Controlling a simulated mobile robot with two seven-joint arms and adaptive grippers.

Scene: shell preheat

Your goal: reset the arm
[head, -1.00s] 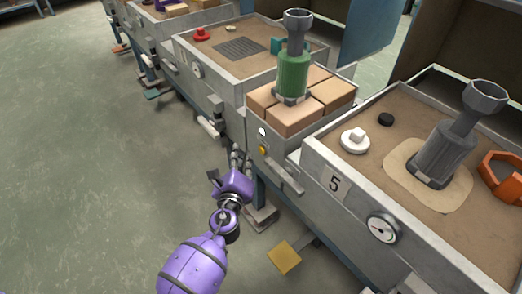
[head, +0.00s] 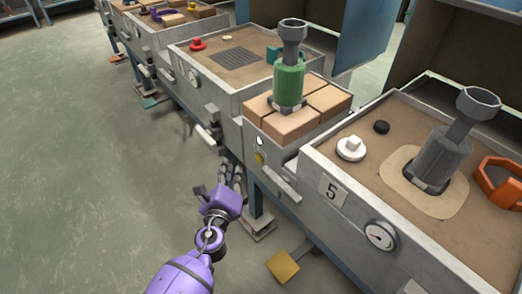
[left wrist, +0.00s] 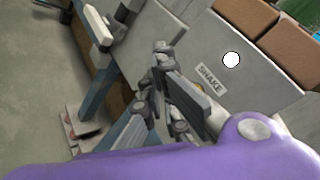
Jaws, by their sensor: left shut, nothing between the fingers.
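My left gripper (head: 231,168), on a purple arm, is low in front of the row of grey machines in the head view. Its fingers are shut and empty. It is below and left of the white button (head: 259,141) and the yellow button (head: 260,158) on the machine front, apart from both. In the left wrist view the closed fingers (left wrist: 160,55) show in front of the grey panel, with the white button (left wrist: 231,60) and a SHAKE label (left wrist: 210,78) to their right. My right gripper is not in view.
A green cylinder (head: 289,83) stands among tan bricks (head: 287,123). Machine 5, at right, has a gauge (head: 380,235), a grey funnel piece (head: 442,155) and an orange ring (head: 488,183). A yellow pedal (head: 283,266) is low near my arm. Open floor (head: 90,180) lies left.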

